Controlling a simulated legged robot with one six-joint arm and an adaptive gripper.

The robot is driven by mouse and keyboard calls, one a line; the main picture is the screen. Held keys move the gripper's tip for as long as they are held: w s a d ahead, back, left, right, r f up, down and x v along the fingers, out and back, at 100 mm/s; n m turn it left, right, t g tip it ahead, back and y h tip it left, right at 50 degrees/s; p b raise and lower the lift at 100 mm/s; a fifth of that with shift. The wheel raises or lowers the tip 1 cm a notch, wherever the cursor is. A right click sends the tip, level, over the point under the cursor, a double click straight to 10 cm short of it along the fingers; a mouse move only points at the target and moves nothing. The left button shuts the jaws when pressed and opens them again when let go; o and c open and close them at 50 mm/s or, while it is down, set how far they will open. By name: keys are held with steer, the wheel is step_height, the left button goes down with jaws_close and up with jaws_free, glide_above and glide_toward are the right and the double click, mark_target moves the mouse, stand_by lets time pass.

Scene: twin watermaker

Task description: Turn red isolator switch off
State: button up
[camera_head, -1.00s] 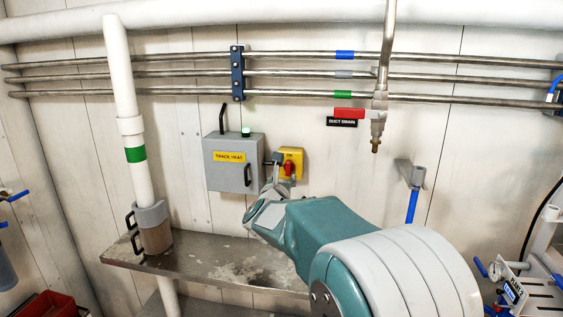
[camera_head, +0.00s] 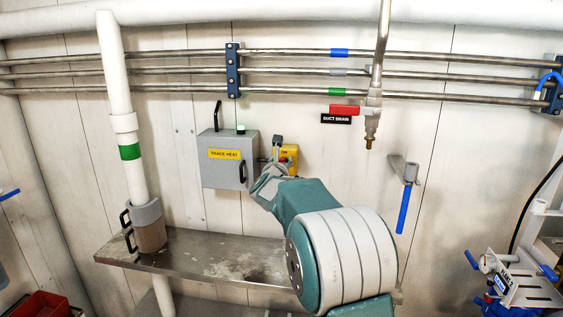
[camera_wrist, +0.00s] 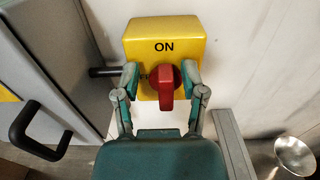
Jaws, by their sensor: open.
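The red isolator switch (camera_wrist: 166,84) is a red knob on a yellow box (camera_wrist: 165,30) marked ON, seen close up in the wrist view. The knob's handle points straight down in that view. My gripper (camera_wrist: 160,78) is open, with one finger on each side of the red knob. I cannot tell whether either finger touches it. In the head view the yellow box (camera_head: 289,154) shows on the wall just right of the grey cabinet, and my arm hides its lower part and most of the knob.
The grey TRACE HEAT cabinet (camera_head: 229,172) with a black handle stands close left of the box. A steel shelf (camera_head: 190,256) runs below. A metal bowl-like fitting (camera_wrist: 295,157) shows at lower right in the wrist view.

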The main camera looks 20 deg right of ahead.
steer(key=c, duration=0.5)
steer(key=shift+d, duration=0.1)
jaws_close()
steer(key=shift+s+d, duration=0.1)
steer(key=shift+d, duration=0.05)
steer(key=shift+w+a+f+n, duration=0.2)
steer(key=shift+a+f+n, duration=0.15)
steer(key=shift+n, duration=2.65)
steer(key=shift+w+a+f+n, duration=0.25)
steer(key=shift+f+n, duration=0.15)
steer(key=shift+n, duration=2.6)
steer(key=shift+w+a+f+n, duration=0.15)
steer(key=shift+a+f+n, duration=0.2)
steer(key=shift+n, duration=2.65)
steer(key=shift+f, duration=0.1)
